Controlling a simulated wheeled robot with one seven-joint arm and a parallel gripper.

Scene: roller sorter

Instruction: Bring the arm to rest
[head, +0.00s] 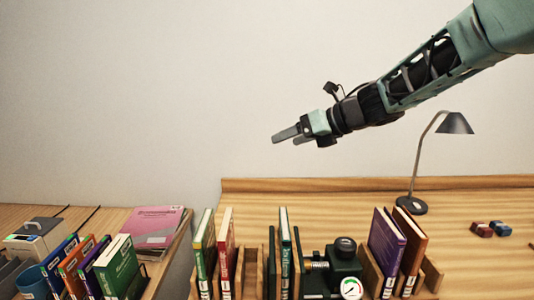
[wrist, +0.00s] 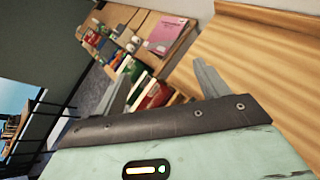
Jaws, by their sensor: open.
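My gripper (head: 285,137) is raised in the air in front of the pale wall, well above the wooden desk, with my arm reaching in from the upper right. Its two fingers are apart and nothing is between them. In the wrist view my gripper (wrist: 163,85) shows both fingers spread, with books and the desk far beyond. It touches nothing.
Below on the desk (head: 300,188) are wooden slots with several upright books (head: 386,240), a dark device with a gauge (head: 351,288) and a lamp (head: 455,123). Books and a pink magazine (head: 150,222) are at left. The air around my gripper is clear.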

